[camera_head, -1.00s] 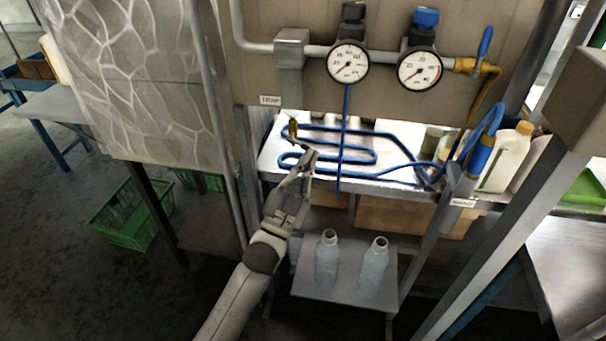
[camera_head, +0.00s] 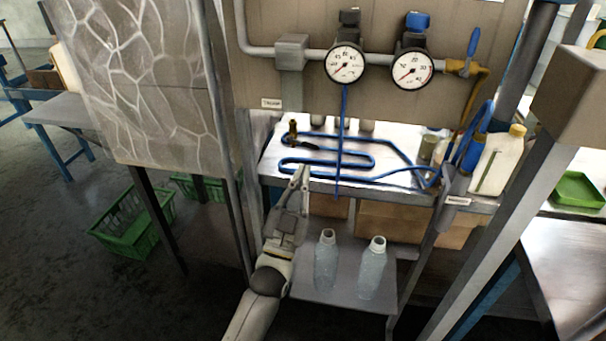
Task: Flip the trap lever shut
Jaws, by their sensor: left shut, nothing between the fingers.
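The trap valve is a small brass fitting (camera_head: 293,128) that stands upright at the left end of the blue coiled pipe, below a small label plate. A dark lever (camera_head: 306,144) reaches from its foot to the right, lying low over the pipe. My left gripper (camera_head: 304,168) is at the front edge of the bench, just below the lever in the picture and apart from it. Its fingers are closed together with nothing between them. My right gripper is not in view.
The blue pipe (camera_head: 340,171) loops over the white bench top. Two gauges (camera_head: 345,65) hang on the panel above. Two clear bottles (camera_head: 371,268) stand on a low shelf to the right of my left arm. A green crate (camera_head: 130,222) is on the floor at left.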

